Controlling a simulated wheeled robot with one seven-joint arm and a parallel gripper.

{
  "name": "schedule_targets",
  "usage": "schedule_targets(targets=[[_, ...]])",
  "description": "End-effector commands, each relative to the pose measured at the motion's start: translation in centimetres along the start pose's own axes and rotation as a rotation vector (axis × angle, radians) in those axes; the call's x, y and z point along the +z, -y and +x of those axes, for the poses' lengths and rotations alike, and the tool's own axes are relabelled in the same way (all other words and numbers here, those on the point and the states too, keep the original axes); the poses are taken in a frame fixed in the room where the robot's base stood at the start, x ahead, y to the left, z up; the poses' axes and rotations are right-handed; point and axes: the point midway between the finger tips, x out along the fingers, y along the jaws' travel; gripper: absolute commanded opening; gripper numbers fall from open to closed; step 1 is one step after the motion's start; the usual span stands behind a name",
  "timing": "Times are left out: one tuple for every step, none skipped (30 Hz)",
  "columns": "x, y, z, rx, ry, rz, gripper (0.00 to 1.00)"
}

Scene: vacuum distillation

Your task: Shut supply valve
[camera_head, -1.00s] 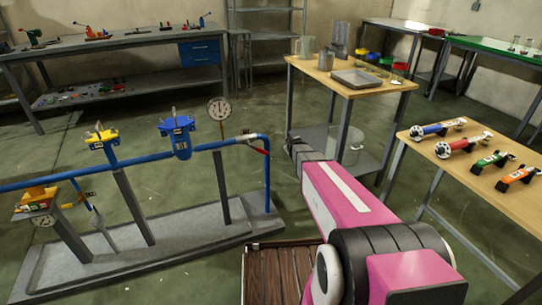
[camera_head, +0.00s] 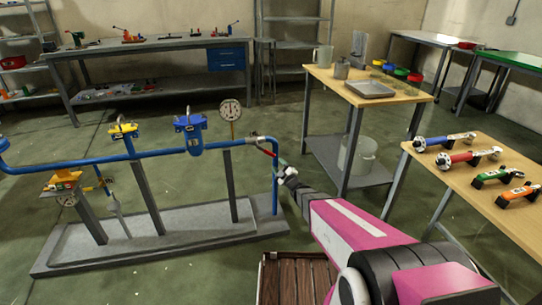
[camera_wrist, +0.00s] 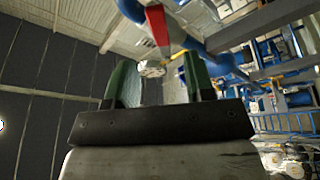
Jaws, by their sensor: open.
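A valve with a red lever (camera_head: 266,151) sits at the right end of the blue pipe, by the bend; I take it for the supply valve, though no label is readable. In the wrist view the red lever (camera_wrist: 157,25) hangs from the blue pipe, above a pale metal nut-like part (camera_wrist: 152,68). My gripper (camera_head: 281,166) is just right of the pipe's downward leg, close below the lever. In the wrist view my gripper's green fingers (camera_wrist: 158,85) are apart and empty, with the lever beyond their tips, apparently not touching.
The blue pipe (camera_head: 85,160) runs left on posts over a grey base (camera_head: 165,243), carrying yellow and blue devices and a round gauge (camera_head: 230,110). A wooden table (camera_head: 385,97) with a metal tray stands behind. Another table (camera_head: 465,190) at right holds several coloured tools.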

Motion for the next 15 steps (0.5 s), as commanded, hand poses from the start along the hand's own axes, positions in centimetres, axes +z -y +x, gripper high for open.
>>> schedule_targets(targets=[[0.2, 0.1, 1.0, 0.0, -0.001, 0.0, 0.49], [0.2, 0.1, 1.6, 0.001, -0.001, 0.0, 0.49], [0.2, 0.0, 2.3, 0.001, -0.001, 0.0, 0.49], [0.2, 0.0, 2.9, 0.001, -0.001, 0.0, 0.49], [0.2, 0.0, 3.5, 0.001, -0.001, 0.0, 0.49], [0.2, 0.0, 4.2, 0.001, 0.0, 0.0, 0.49], [0.2, 0.1, 4.7, 0.001, 0.0, 0.0, 0.49], [0.2, 0.1, 5.2, 0.001, 0.0, 0.001, 0.49], [0.2, 0.0, 5.9, 0.001, 0.0, 0.001, 0.49], [0.2, 0.0, 6.3, 0.001, 0.0, 0.001, 0.49], [0.2, 0.0, 6.8, 0.001, 0.001, 0.001, 0.49], [0.2, -0.1, 7.3, 0.001, 0.001, 0.001, 0.49], [0.2, 0.0, 7.6, 0.001, 0.002, 0.001, 0.49], [0.2, 0.0, 7.9, 0.001, 0.001, 0.001, 0.49], [0.2, 0.0, 8.2, 0.001, 0.002, 0.001, 0.49]])
